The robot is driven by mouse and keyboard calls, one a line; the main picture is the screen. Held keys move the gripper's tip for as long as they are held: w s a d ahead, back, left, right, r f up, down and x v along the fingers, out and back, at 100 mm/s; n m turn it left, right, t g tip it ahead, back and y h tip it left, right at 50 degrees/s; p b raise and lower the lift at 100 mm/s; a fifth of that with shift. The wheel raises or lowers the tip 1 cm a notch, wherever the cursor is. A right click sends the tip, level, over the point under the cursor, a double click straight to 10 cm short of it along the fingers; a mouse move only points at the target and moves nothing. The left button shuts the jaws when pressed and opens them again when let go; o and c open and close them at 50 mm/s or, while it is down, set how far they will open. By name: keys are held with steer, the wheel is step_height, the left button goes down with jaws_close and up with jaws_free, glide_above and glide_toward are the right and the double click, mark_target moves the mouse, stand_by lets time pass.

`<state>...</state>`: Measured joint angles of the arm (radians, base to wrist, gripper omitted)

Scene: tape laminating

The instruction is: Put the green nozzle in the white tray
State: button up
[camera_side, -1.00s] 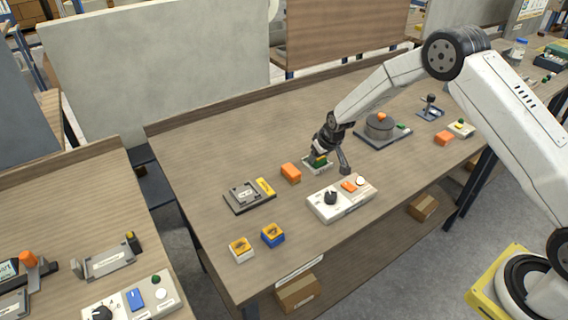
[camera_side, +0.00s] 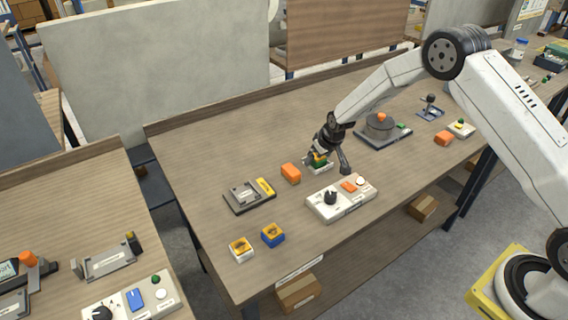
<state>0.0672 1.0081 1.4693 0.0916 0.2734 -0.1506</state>
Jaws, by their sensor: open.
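The small green nozzle (camera_side: 317,163), with a yellow part, is between the fingers of my gripper (camera_side: 327,164). It is in or just above the small white tray (camera_side: 322,172), near the middle of the table; I cannot tell whether it rests on the tray's bottom. My gripper is open and low over the tray, one finger at the left of the nozzle and the other further right. The fingers hide part of the tray and nozzle.
An orange block (camera_side: 290,173) sits just left of the tray. A white control box (camera_side: 342,198) with a black knob is close in front.

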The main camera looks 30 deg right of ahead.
steer(key=shift+v, duration=3.6)
steer(key=shift+s+r, duration=0.1)
steer(key=shift+r, duration=0.05)
steer(key=s+a+r, duration=0.1)
steer(key=s+r, duration=0.1)
steer(key=s, duration=0.7)
steer(key=s+a+r+g, duration=0.1)
steer(key=s+r, duration=0.2)
steer(key=s, duration=0.6)
steer(key=s+a+r, duration=0.1)
steer(key=s+r, duration=0.1)
steer(key=s, duration=0.7)
steer(key=shift+s+a+r+g, duration=0.2)
steer(key=shift+a+g, duration=0.05)
steer(key=shift+g, duration=0.15)
